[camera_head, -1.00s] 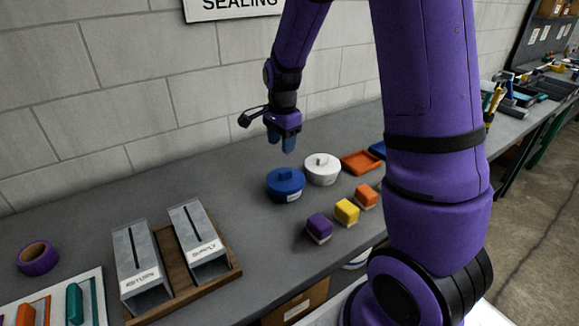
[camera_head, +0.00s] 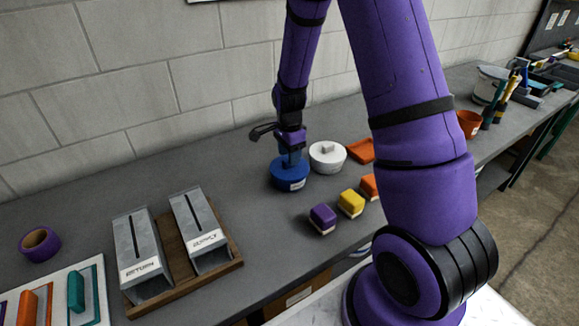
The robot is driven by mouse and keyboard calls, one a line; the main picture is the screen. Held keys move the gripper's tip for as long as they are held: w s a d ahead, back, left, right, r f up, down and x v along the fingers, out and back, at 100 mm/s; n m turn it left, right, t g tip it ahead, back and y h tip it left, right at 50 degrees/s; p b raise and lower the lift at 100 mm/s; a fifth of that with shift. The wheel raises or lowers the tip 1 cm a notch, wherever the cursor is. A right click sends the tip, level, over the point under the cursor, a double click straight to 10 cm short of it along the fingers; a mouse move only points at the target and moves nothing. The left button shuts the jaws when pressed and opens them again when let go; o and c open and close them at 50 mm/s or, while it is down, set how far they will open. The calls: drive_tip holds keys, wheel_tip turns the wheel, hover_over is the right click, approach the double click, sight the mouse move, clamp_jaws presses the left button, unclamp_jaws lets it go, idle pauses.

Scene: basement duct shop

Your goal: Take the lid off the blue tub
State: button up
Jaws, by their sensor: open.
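The blue tub (camera_head: 289,183) stands on the grey bench with its blue lid (camera_head: 277,167) on top. My gripper (camera_head: 290,160) is right over the lid, pointing down, its fingers at the lid's raised handle. The fingers hide most of the handle, so I cannot see whether they touch it. My gripper is open.
Purple (camera_head: 322,219), yellow (camera_head: 351,203) and orange (camera_head: 369,187) blocks sit in front of the tubs. An orange tray (camera_head: 361,150) lies to the right, partly behind my arm. Two metal holders (camera_head: 143,262) stand on a wooden base at left. Bench between is clear.

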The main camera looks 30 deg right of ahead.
drive_tip(key=shift+f, duration=1.5)
clamp_jaws()
drive_tip(key=shift+r, duration=0.2)
